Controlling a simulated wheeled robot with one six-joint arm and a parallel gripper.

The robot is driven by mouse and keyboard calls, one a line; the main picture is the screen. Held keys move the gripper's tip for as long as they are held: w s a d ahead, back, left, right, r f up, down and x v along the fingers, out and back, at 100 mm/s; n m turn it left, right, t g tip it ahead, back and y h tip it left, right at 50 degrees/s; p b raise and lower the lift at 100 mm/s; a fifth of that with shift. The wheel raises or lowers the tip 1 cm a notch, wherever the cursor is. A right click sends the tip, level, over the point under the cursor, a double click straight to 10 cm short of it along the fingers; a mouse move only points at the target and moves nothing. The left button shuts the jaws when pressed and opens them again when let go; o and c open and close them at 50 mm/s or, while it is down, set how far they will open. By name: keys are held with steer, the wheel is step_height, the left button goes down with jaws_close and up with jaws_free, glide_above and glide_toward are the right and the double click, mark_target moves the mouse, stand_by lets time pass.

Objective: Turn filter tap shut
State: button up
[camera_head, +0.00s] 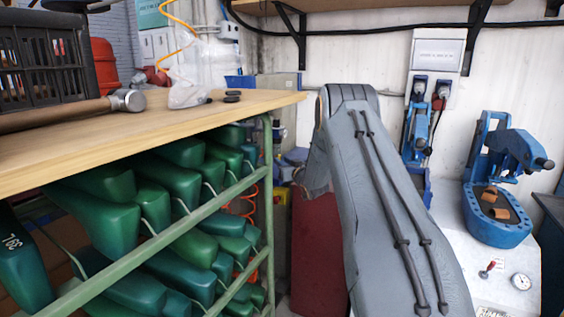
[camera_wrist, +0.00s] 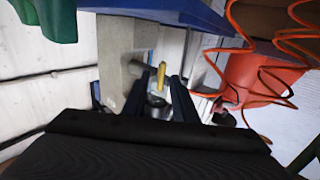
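In the wrist view, a small yellow tap handle (camera_wrist: 161,74) shows just beyond the fingers of my gripper (camera_wrist: 158,88). The fingers are apart, with a gap between them. A dark, round metal fitting (camera_wrist: 157,106) shows between the fingers, below the yellow handle. The fingers do not look closed on the handle; whether they touch anything is unclear. In the head view, my grey arm reaches away past the bench end, and my gripper and the tap are hidden.
A wooden bench (camera_head: 150,135) with a hammer (camera_head: 127,100) stands at the left, above a rack of green lasts (camera_head: 170,180). A coiled orange hose (camera_wrist: 235,85) and a red tank (camera_wrist: 255,75) are close by in the wrist view. Blue machines (camera_head: 495,215) stand right.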

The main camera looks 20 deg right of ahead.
steer(key=shift+w+a, duration=0.1)
steer(key=shift+w, duration=0.05)
jaws_close()
steer(key=shift+m, duration=0.3)
steer(key=shift+d+f+m+b, duration=0.1)
steer(key=shift+m+b, duration=0.1)
steer(key=shift+m, duration=2.65)
steer(key=shift+d+f+m+b, duration=0.1)
steer(key=shift+m+b, duration=0.15)
steer(key=shift+m, duration=2.65)
steer(key=shift+d+f+m+b, duration=0.1)
steer(key=shift+m+b, duration=0.1)
steer(key=shift+m, duration=2.65)
